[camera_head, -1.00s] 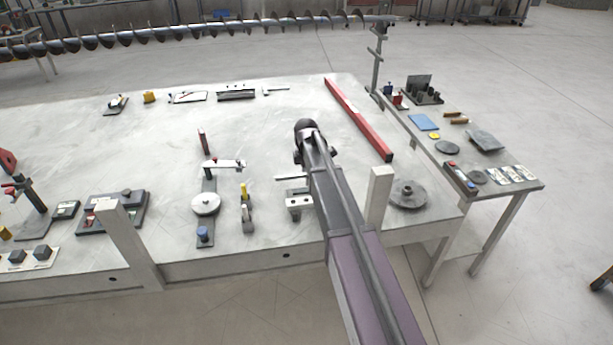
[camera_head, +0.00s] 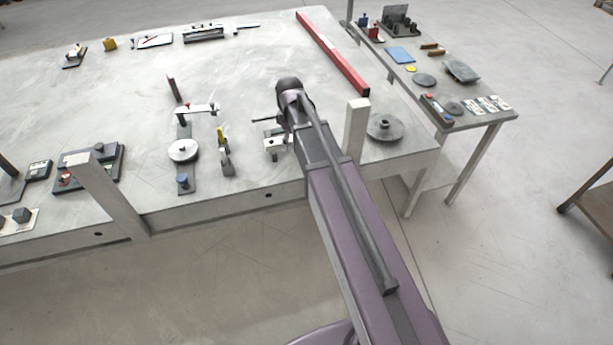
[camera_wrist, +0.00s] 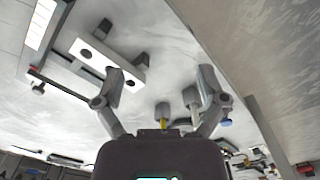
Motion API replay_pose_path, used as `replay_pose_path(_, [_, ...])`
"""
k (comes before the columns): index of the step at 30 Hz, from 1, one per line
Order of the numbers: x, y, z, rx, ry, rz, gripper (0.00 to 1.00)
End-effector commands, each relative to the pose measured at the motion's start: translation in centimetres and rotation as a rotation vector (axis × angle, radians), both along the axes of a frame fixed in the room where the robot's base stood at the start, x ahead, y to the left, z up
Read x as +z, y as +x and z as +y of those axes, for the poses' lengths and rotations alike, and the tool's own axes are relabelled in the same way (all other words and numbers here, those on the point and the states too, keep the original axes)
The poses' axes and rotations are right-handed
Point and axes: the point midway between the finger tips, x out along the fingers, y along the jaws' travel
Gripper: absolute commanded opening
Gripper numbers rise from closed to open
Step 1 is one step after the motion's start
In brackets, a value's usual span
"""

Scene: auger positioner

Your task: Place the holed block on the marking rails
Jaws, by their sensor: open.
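A white block with dark round holes (camera_wrist: 108,60) shows at the upper left of the wrist view, beyond my left finger. In the head view a small white block (camera_head: 276,146) stands near the table's front edge, just left of my arm, and looks like the same one. My gripper (camera_wrist: 160,82) is open, with nothing between its fingertips; the block is outside them. In the head view my arm hides the gripper. I cannot surely tell which thing is the marking rails; a long grey fixture (camera_head: 204,33) lies at the table's back.
An upright grey post (camera_head: 355,128) and a round flanged disc (camera_head: 385,127) stand right of my arm. A red bar (camera_head: 333,55) lies behind. A yellow-handled tool (camera_head: 223,150) and a white disc fixture (camera_head: 183,150) stand to the left. The table's middle is clear.

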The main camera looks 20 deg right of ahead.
Motion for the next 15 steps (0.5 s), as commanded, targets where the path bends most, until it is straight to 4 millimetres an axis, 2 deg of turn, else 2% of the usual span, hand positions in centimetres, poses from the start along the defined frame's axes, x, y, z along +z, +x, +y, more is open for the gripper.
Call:
replay_pose_path(1, [0.0, -2.3, 0.0, -0.072, 0.0, 0.0, 0.91])
replay_pose_path(3, [0.0, -4.3, 0.0, -0.18, 0.0, 0.0, 0.91])
replay_pose_path(9, [0.0, -10.0, 0.0, -0.486, 0.0, 0.0, 0.91])
replay_pose_path(15, [0.0, -14.4, 0.0, -0.742, -0.001, -0.001, 0.91])
